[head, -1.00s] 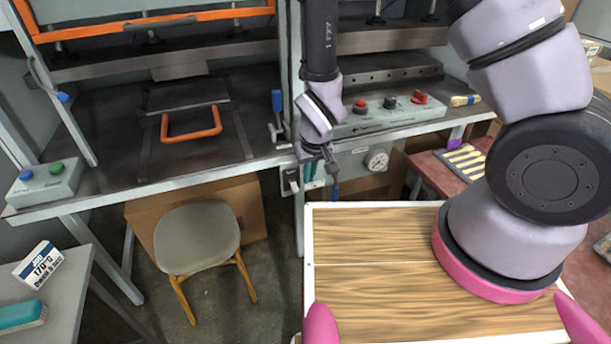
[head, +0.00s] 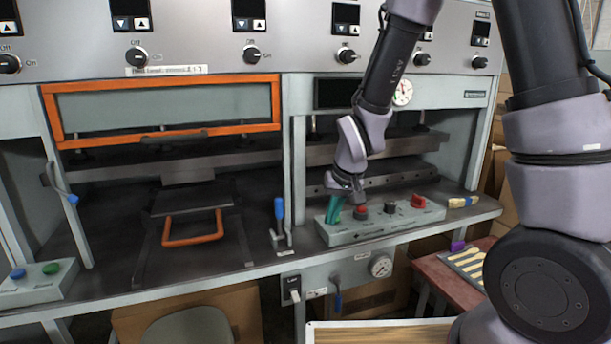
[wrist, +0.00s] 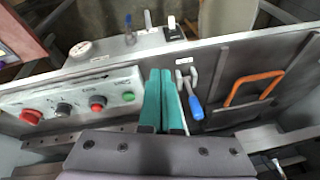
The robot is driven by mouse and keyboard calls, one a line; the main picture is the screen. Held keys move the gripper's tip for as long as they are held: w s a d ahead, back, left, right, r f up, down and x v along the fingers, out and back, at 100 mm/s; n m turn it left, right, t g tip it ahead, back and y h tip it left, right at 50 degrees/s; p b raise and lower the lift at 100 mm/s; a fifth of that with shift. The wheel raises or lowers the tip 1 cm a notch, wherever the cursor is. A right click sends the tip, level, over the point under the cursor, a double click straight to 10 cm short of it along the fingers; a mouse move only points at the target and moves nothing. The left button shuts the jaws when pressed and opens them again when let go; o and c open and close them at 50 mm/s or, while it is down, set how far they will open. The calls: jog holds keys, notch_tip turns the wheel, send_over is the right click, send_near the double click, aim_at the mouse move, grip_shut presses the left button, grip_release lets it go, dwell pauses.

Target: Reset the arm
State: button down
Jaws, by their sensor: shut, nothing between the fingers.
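My gripper (head: 333,218) shows in the head view as teal fingers at the left end of a grey control box (head: 385,222). In the wrist view my gripper (wrist: 160,74) has its two teal fingers side by side, shut with nothing between them. They are between the box's green button (wrist: 128,97) and a blue-handled lever (wrist: 195,105). I cannot tell whether the fingertips touch the box. My arm (head: 390,70) hangs down from the top of the head view with the wrist bent.
An orange-handled plate (head: 193,240) lies on the press bed at the left. A knob panel (head: 200,45) runs above. A red table (head: 460,270) with wooden pieces is at the right.

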jog(key=s+d+r+m+t, duration=0.1)
jog(key=d+r+m, duration=0.1)
jog(key=d+r, duration=0.55)
jog(key=s+d+r+m+t, duration=0.15)
jog(key=d+r, duration=0.25)
jog(key=r, duration=0.7)
jog(key=s+d+r+m+t, duration=0.1)
jog(key=s+d+r, duration=0.6)
jog(key=s+r, duration=0.1)
jog(key=shift+s+r+m, duration=0.25)
jog(key=shift+s+m, duration=0.1)
jog(key=shift+s, duration=0.4)
